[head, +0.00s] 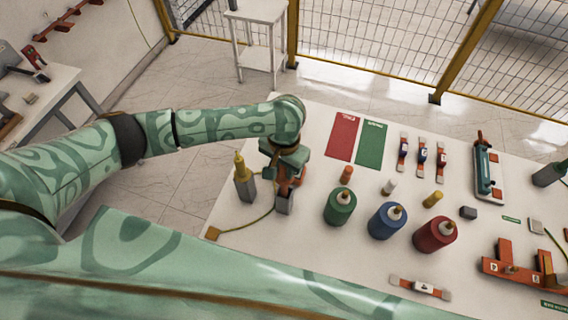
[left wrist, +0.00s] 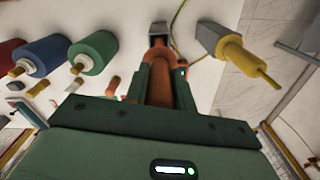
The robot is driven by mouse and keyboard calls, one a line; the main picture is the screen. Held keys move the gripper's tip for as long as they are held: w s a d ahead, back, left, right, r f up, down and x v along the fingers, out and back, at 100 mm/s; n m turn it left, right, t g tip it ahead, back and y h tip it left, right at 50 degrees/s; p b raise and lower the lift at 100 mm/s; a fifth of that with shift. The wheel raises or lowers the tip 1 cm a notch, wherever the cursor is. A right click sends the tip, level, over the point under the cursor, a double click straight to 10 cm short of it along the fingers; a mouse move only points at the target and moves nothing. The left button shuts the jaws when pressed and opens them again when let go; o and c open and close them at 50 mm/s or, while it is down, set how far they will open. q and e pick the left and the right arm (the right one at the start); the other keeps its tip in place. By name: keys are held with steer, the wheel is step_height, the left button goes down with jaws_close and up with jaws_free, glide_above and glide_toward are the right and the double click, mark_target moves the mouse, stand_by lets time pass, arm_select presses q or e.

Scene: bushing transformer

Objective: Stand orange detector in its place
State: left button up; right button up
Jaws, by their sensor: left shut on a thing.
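The orange detector (left wrist: 160,88) is between the fingers of my left gripper (left wrist: 163,72), which is shut on it. In the head view the left gripper (head: 287,170) is over the near left part of the table, with some orange of the detector showing below it. A grey upright holder (head: 284,203) is directly at the detector's lower end; it also shows in the left wrist view (left wrist: 158,34). I cannot tell how deep the detector sits in this holder. The gripper hides part of the detector. My right gripper is not in view.
A yellow detector (head: 240,168) stands in a grey holder close to the left of the gripper, with a yellow cable on the table. Green (head: 340,207), blue (head: 387,221) and red (head: 435,235) bushings stand to the right. Red and green mats (head: 370,146) lie behind.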

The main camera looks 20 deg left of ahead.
mark_target(284, 182)
arm_select(q)
steer(key=shift+f+b, duration=1.3)
steer(key=shift+f, duration=3.25)
steer(key=o, duration=1.1)
steer(key=shift+c, duration=0.2)
steer(key=shift+r, duration=0.1)
step_height(284, 182, up, 16)
steer(key=p, duration=0.3)
steer(key=shift+p, duration=0.35)
steer(key=shift+s, duration=0.1)
